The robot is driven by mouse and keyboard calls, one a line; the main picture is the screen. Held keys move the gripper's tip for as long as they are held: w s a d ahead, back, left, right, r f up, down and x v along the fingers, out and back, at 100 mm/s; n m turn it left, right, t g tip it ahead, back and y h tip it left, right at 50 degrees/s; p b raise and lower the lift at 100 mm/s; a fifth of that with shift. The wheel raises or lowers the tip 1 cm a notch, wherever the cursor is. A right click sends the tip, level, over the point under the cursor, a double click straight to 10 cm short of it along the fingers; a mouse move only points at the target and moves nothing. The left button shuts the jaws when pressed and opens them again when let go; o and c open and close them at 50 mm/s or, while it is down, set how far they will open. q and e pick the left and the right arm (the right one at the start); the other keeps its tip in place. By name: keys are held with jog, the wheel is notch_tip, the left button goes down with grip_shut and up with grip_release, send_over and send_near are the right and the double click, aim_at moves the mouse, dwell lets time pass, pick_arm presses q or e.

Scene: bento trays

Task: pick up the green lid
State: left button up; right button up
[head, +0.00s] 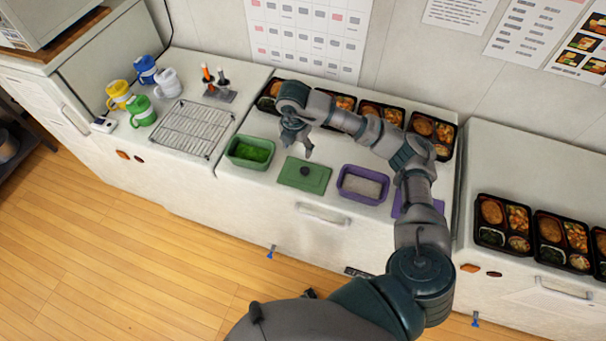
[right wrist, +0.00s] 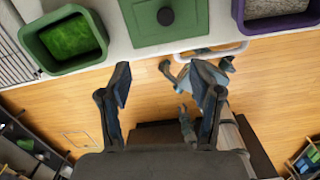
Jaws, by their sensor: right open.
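The green lid (head: 318,181) lies flat on the white counter, with a dark round knob (head: 304,171) on top. It sits between a green container and a purple container. In the right wrist view the lid (right wrist: 150,32) is at the top middle, cut off by the frame's edge, beyond the fingertips. My right gripper (head: 297,145) is above the counter, behind and over the lid in the head view. In the right wrist view its two fingers (right wrist: 163,80) are spread with nothing between them. My left gripper is not in view.
The green container (head: 230,150) with green food stands left of the lid. The purple container (head: 342,186) with pale contents stands right. A purple lid (head: 400,207) is partly hidden by my right arm. Bento trays (head: 443,152) line the back. A wire rack (head: 190,128) and several cups are left.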

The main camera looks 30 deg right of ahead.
jog(key=p, duration=0.1)
send_near(305, 170)
jog(key=f, duration=0.5)
jog(key=shift+w+f, duration=0.15)
jog(key=shift+w, duration=0.15)
jog(key=shift+w+d+f+p, duration=0.15)
jog(key=shift+f+p, duration=0.1)
jog(key=shift+f, duration=0.65)
jog(key=shift+s+d+f+p, duration=0.15)
jog(key=shift+f+p, duration=0.1)
jog(key=shift+f, duration=0.65)
jog(key=shift+w+d+f+p, duration=0.15)
jog(key=shift+f+p, duration=0.1)
jog(key=shift+f, duration=0.65)
grip_shut()
